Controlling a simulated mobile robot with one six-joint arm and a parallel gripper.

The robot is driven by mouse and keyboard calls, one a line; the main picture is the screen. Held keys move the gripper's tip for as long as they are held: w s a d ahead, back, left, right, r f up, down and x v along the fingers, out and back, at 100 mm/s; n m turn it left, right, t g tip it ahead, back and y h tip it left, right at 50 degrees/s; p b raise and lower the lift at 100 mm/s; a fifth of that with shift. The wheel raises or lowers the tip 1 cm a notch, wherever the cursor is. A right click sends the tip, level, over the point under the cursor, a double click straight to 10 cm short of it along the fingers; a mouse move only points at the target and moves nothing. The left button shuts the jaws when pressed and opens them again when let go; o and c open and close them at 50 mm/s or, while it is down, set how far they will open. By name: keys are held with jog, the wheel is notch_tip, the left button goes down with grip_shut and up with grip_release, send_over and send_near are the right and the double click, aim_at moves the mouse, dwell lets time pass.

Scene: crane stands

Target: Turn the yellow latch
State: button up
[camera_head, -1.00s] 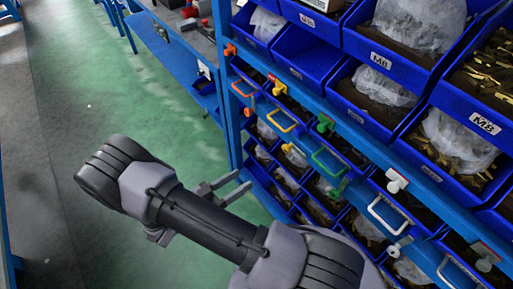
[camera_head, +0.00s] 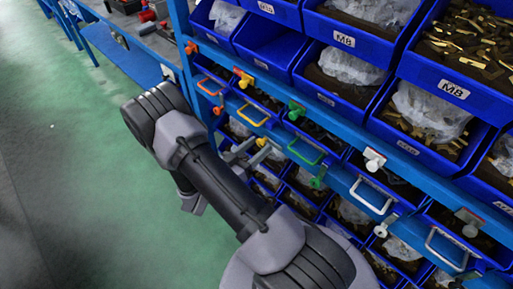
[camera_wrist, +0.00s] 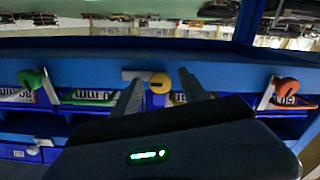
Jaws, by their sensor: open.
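In the head view, a yellow handle (camera_head: 253,115) has an upper yellow latch (camera_head: 244,78) above it and a lower yellow latch (camera_head: 261,141) below it. My gripper (camera_head: 259,148) is open and empty, its fingertips near the lower yellow latch. In the wrist view, a yellow latch knob (camera_wrist: 160,83) shows between the two fingers of my gripper (camera_wrist: 161,80), with a grey bar extending to its left. The fingers are apart; I cannot tell whether either touches the latch.
A green latch (camera_wrist: 32,77) is left and an orange latch (camera_wrist: 286,86) right in the wrist view. A blue rack (camera_head: 345,120) of blue bins fills the right of the head view. A white latch (camera_head: 375,159) stands farther right. Green floor (camera_head: 85,150) is free at left.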

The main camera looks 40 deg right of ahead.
grip_shut()
jog(key=shift+n, duration=0.3)
jog(key=n, duration=0.3)
jog(key=shift+s+n, duration=0.1)
jog(key=shift+n, duration=0.3)
jog(key=n, duration=0.4)
jog(key=shift+r+n+p, duration=0.1)
jog(key=shift+n+p, duration=0.2)
jog(key=n+p, duration=0.1)
jog(key=n, duration=0.3)
jog(key=shift+r, duration=0.1)
jog(key=shift+n+p, duration=0.45)
jog(key=shift+n, duration=1.95)
